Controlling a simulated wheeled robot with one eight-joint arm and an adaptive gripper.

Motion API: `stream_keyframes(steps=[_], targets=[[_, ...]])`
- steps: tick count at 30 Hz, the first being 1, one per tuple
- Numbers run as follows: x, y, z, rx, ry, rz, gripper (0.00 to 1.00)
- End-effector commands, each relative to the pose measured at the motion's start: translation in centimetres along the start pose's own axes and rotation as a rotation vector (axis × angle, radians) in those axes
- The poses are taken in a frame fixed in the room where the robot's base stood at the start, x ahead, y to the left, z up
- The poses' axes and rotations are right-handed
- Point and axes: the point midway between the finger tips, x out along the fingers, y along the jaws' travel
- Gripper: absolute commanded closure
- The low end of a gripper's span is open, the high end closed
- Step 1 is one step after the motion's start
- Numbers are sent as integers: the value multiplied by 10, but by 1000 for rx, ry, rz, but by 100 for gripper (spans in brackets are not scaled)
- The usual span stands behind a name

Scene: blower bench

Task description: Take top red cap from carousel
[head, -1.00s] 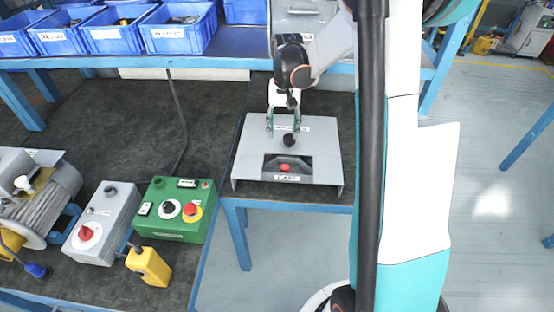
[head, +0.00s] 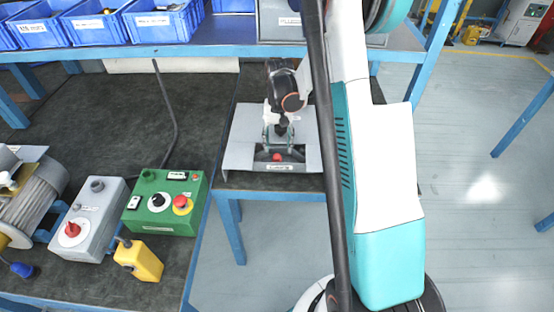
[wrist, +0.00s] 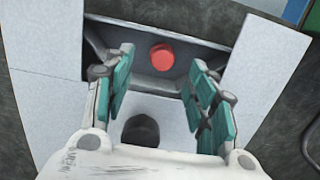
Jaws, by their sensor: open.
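The red cap (head: 277,157) sits in the dark cut-out of the grey carousel housing (head: 240,138). In the wrist view the red cap (wrist: 162,57) shows its round top, with the pale housing panel (wrist: 45,50) around the opening. My gripper (head: 278,143) is above the housing, close to the cut-out. In the wrist view my gripper (wrist: 158,85) has its teal-padded fingers wide apart, one left and one right of the cap in the picture. Nothing is between the pads. I cannot tell the height gap to the cap. The rest of the carousel is hidden under the housing.
A dark round knob (wrist: 140,130) stands on the housing between the finger bases. Left of the housing are a green control box (head: 165,203), a grey switch box (head: 88,218) and a yellow box (head: 140,260). A blue shelf edge (head: 200,50) runs behind.

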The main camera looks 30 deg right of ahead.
Motion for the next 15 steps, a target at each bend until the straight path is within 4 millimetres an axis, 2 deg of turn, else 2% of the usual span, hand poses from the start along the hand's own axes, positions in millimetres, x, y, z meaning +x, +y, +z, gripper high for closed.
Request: stream_keyframes(steps=[9,15], targets=[[43,-4,-2,0,0,0,48],[49,-4,-1,0,0,0,48]])
